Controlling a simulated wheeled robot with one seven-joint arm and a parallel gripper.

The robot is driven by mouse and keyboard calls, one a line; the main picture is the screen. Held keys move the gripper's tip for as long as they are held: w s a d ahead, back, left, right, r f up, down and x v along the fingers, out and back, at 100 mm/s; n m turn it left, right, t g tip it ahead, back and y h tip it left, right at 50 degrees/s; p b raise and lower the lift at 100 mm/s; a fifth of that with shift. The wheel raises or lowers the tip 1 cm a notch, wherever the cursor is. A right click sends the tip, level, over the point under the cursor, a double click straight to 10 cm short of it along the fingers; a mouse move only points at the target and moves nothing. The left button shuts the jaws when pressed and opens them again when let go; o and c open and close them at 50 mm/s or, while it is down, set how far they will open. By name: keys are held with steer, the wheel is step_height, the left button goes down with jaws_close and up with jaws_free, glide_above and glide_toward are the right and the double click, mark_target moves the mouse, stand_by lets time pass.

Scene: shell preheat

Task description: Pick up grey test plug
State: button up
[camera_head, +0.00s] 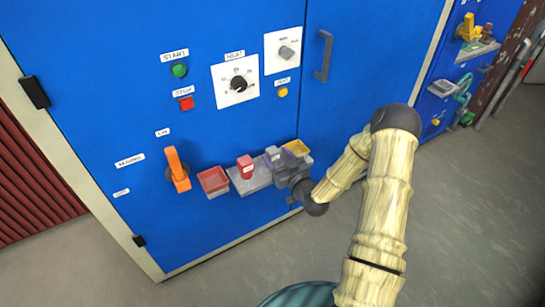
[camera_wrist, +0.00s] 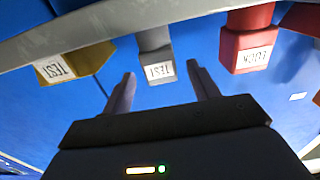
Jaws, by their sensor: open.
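The grey test plug (camera_wrist: 155,60) shows in the wrist view as a grey block with a white TEST label, beside the grey shelf edge. My gripper (camera_wrist: 161,84) is open, its two fingers on either side of the plug's labelled end in the picture; I cannot tell if they touch it. In the head view the grey plug (camera_head: 272,153) stands on the grey shelf (camera_head: 250,184) on the blue cabinet front. My gripper (camera_head: 281,166) is close by it and hides part of the shelf.
A labelled red plug (camera_head: 245,167) stands left of the grey plug on the shelf. The floor (camera_head: 480,210) at right is clear.

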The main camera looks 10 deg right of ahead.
mark_target(270, 148)
steer(key=x, duration=0.5)
steer(key=shift+a+b, duration=0.1)
steer(key=shift+b, duration=0.2)
steer(key=shift+s, duration=0.1)
steer(key=shift+r, duration=0.1)
steer(key=c, duration=1.1)
